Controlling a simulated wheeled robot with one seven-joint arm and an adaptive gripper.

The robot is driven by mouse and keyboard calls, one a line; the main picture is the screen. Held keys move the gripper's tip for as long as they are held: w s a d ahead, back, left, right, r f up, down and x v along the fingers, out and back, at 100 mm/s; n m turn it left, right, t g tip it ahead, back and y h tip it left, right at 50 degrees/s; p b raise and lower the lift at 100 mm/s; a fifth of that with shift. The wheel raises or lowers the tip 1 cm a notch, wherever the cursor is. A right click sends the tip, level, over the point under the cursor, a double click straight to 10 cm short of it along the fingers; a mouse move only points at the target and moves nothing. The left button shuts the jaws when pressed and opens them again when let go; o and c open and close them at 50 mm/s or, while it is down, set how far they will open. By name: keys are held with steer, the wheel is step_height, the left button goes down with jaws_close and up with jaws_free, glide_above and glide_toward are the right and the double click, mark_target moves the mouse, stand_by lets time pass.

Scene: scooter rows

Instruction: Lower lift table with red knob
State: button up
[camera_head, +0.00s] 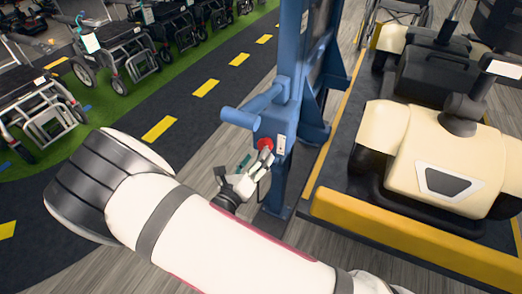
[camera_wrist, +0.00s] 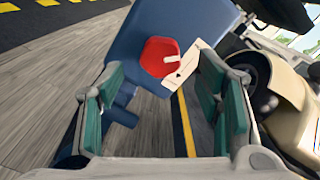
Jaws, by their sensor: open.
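The red knob (camera_head: 265,143) sits on the blue post (camera_head: 285,95) of the lift, beside a small white label plate (camera_head: 281,145). In the wrist view the red knob (camera_wrist: 160,56) is ahead, above the middle of the gap between my fingers, with a white mark on it. My gripper (camera_head: 246,170) is open, just below and in front of the knob. In the wrist view my gripper (camera_wrist: 155,100) shows its two green-padded fingers spread apart with nothing between them. They look apart from the knob. The lift table (camera_head: 410,240), with a yellow front edge, bears a cream scooter (camera_head: 440,150).
Walkers and rollators (camera_head: 115,50) stand on the green strip at left. The wooden floor left of the post is clear.

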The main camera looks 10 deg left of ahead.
steer(key=v, duration=0.7)
steer(key=shift+s, duration=0.15)
steer(key=shift+r, duration=0.1)
